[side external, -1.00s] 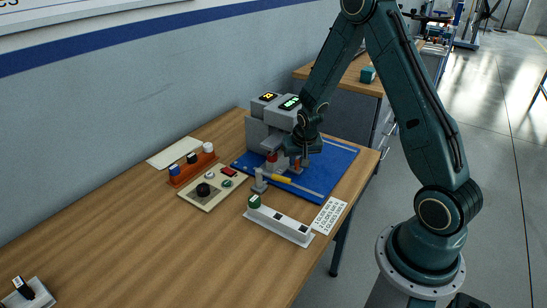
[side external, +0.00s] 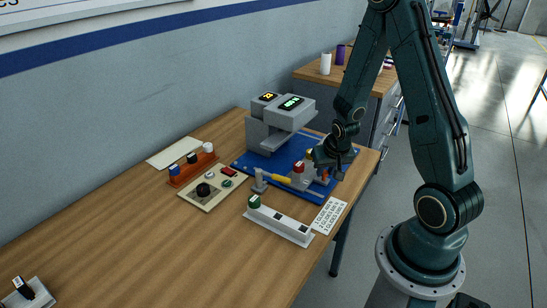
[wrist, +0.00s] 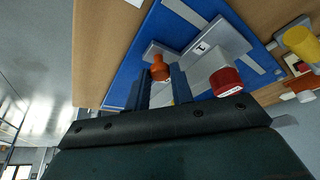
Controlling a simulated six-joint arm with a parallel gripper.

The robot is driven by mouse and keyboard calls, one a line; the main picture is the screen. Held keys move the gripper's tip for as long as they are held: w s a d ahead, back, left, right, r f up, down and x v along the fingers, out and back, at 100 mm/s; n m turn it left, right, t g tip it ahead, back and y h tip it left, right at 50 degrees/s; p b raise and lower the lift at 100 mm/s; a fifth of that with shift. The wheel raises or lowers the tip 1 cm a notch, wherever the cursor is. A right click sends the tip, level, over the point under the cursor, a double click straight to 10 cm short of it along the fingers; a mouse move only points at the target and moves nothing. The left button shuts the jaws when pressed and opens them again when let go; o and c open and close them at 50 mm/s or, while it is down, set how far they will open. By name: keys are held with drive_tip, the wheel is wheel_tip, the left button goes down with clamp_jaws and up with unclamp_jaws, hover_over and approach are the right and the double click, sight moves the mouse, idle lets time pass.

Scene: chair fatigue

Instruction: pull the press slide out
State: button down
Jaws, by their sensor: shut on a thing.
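The grey press (side external: 281,128), with two lit displays on top, stands on a blue base plate (side external: 243,164). The press slide (wrist: 158,48) is a grey plate with an upright orange knob (wrist: 160,68) at its end. My gripper (wrist: 158,84) is shut on this knob, at the right of the blue plate in the side view (side external: 325,174). A grey piece with a red cap (wrist: 225,80) stands by the slide; it shows in front of the press (side external: 298,167). A grey block marked 1 (wrist: 215,40) is behind it. My gripper partly hides the slide in the side view.
A clamp with a yellow handle (side external: 281,179) stands left of the slide. A white holder with a green-capped piece (side external: 280,222) and a printed card (side external: 329,215) lie near the table's front edge. A control panel (side external: 209,188) and an orange rack (side external: 188,172) are left.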

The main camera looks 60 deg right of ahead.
drive_tip(key=c, duration=1.2)
unclamp_jaws()
drive_tip(key=shift+r, duration=0.1)
drive_tip(key=v, duration=1.3)
drive_tip(key=shift+r, duration=0.25)
drive_tip(key=shift+a, duration=0.1)
